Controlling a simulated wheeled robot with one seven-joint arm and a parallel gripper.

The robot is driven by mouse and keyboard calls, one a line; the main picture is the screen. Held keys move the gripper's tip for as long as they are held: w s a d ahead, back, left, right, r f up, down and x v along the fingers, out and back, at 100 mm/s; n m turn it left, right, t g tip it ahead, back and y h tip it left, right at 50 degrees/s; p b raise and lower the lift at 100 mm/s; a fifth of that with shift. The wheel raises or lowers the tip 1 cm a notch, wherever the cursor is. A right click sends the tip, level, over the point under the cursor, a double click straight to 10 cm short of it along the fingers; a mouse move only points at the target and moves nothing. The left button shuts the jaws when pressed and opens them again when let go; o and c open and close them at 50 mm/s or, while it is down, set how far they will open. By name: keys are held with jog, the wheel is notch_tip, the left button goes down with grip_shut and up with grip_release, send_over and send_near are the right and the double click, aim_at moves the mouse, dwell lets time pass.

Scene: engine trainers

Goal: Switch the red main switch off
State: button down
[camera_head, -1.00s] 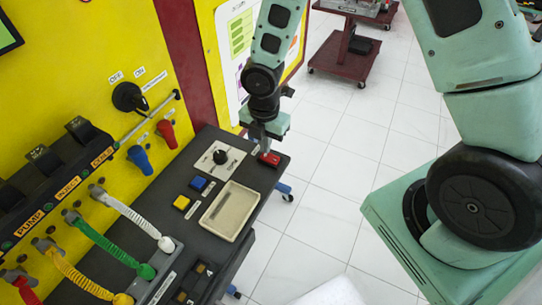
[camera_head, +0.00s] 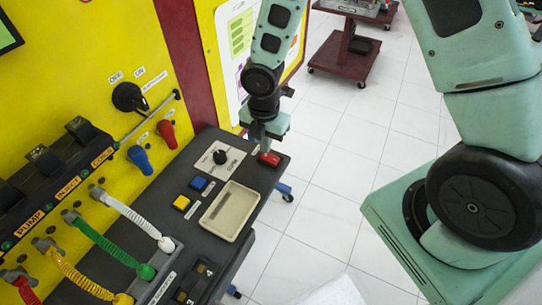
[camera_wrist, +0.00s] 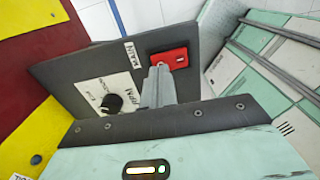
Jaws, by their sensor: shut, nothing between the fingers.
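The red main switch (camera_head: 269,159) sits on the far right corner of the dark console top. In the wrist view it is a red block (camera_wrist: 170,59) beside a white MAIN label. My gripper (camera_head: 264,149) points down at the switch, its fingers closed and empty. In the wrist view the closed fingertips (camera_wrist: 158,68) overlap the near left edge of the switch and hide part of it. I cannot tell whether they touch it. The rocker's tilt is too small to read.
Close to the switch is a black RPM knob (camera_head: 220,157). A blue button (camera_head: 198,183), a yellow button (camera_head: 181,202) and a beige tray (camera_head: 230,212) are on the console (camera_head: 262,184). The yellow panel (camera_head: 110,50) stands to the left.

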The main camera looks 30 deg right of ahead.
aim_at(265, 156)
jog(key=shift+f+b, duration=0.75)
jog(key=shift+f, duration=0.2)
dwell(0.5)
jog(key=shift+r, duration=0.15)
notch_tip(265, 156, up, 7)
jog(key=p, duration=0.7)
dwell(0.5)
jog(key=s+a+r+m+b, duration=0.3)
jog(key=s+r+m, duration=0.3)
jog(key=s+m, duration=0.2)
jog(key=s+a+r+m+b, duration=0.3)
jog(key=s+r+m, duration=0.3)
jog(key=s+m, duration=0.3)
jog(key=s+b, duration=0.1)
jog(key=s, duration=0.2)
jog(key=shift+a+r+y, duration=0.15)
jog(key=shift+r+y, duration=0.05)
jog(key=shift+y, duration=0.1)
